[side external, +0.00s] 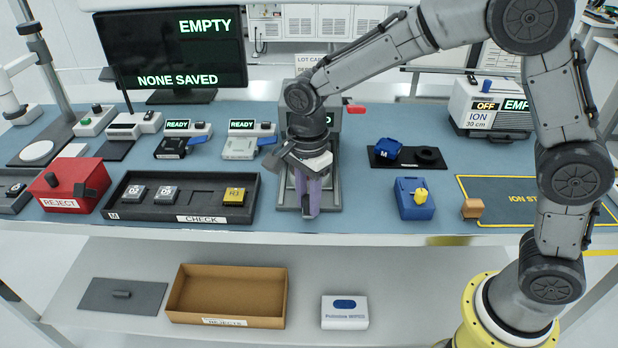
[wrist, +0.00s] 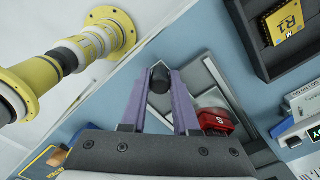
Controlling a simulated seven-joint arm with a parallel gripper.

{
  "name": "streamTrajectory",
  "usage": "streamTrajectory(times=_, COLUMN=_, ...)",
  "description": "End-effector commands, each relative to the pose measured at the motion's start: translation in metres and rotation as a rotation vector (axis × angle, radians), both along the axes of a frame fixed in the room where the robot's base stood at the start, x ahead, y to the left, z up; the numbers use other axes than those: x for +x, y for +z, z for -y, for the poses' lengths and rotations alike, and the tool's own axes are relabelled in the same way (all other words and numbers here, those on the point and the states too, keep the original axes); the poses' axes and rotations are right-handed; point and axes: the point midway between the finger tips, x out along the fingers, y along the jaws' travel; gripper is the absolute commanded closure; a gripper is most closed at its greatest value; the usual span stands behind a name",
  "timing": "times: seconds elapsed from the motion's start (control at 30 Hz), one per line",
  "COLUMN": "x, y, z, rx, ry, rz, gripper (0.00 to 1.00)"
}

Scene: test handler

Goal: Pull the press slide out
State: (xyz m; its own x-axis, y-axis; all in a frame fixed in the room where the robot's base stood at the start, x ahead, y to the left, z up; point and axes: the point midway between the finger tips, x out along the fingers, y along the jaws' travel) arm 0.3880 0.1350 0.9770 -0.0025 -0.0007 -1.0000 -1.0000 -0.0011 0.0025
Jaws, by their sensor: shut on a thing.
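The press (side external: 331,142) stands at the middle of the bench, partly hidden behind my arm, with a red lever at its upper right. The press slide (side external: 332,193) is a grey frame-like part at the front of the press, near the bench's front edge. In the wrist view, its grey rails (wrist: 195,82) lie beside and behind my fingers. My gripper (side external: 308,208) has purple fingers pointing down at the slide's front. In the wrist view my gripper (wrist: 162,84) is shut on a dark round knob (wrist: 159,79) between its fingertips. A red part marked S (wrist: 214,121) sits behind the right finger.
A black CHECK tray (side external: 210,197) with several chips lies left of the slide. A blue box with a yellow knob (side external: 415,197) and a brown block (side external: 473,208) stand to the right. Below are a rejects tray (side external: 225,292) and a wipes box (side external: 345,312).

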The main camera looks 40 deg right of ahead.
Motion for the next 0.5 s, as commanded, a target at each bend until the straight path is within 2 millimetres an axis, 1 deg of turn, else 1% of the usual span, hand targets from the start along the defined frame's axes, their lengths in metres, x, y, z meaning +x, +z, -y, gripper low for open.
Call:
streamTrajectory(times=0.03, x=-0.0059, y=0.0024, z=-0.0075, rx=0.002, ry=0.004, rz=0.006, gripper=1.0)
streamTrajectory(times=0.13, x=-0.0133, y=0.002, z=-0.0145, rx=0.002, ry=0.002, rz=0.006, gripper=1.0)
streamTrajectory(times=0.47, x=-0.0147, y=0.0021, z=-0.0161, rx=0.003, ry=-0.002, rz=0.007, gripper=1.0)
streamTrajectory(times=0.5, x=-0.0146, y=0.0021, z=-0.016, rx=0.003, ry=-0.002, rz=0.007, gripper=0.66)
